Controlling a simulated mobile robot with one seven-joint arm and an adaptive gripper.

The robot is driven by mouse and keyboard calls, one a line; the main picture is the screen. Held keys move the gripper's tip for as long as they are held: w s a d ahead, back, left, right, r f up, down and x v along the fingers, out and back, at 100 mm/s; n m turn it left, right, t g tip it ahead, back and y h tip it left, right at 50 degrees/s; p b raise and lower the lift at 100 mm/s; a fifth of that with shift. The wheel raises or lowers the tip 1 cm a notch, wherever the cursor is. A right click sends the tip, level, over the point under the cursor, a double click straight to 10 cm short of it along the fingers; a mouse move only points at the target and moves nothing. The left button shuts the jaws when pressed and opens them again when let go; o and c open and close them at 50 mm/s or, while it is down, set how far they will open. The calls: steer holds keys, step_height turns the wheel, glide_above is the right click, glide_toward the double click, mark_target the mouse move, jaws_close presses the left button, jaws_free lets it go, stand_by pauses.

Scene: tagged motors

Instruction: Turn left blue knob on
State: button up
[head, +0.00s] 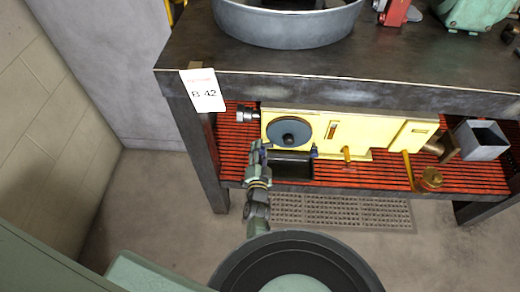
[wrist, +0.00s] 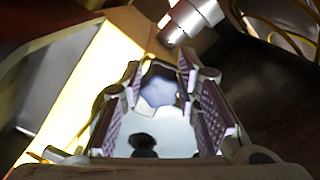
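A yellow machine (head: 362,130) sits on the red slatted shelf under the bench, with a dark blue-grey disc (head: 289,132) on its front. A small blue knob (head: 314,152) shows below and right of the disc. My gripper (head: 260,149) is at the machine's lower left, where it hides what is behind it. In the wrist view my gripper (wrist: 161,88) is open, its two padded fingers apart. A pale blue lobed knob (wrist: 157,90) shows between the fingers; I cannot tell whether they touch it. The machine's yellow side (wrist: 105,68) is to the left.
The metal bench top (head: 400,80) overhangs the machine, with a tag (head: 202,90) on its left corner. A silver fitting (head: 246,114) juts at the machine's left; a silver cylinder (wrist: 190,20) is above the fingers. A grey box (head: 481,139) stands right.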

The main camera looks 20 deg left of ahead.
steer(key=shift+d, duration=0.1)
jaws_close()
steer(key=shift+w+n+p, duration=0.1)
steer(key=shift+n+p, duration=0.35)
steer(key=shift+n, duration=1.05)
steer(key=o, duration=0.6)
jaws_free()
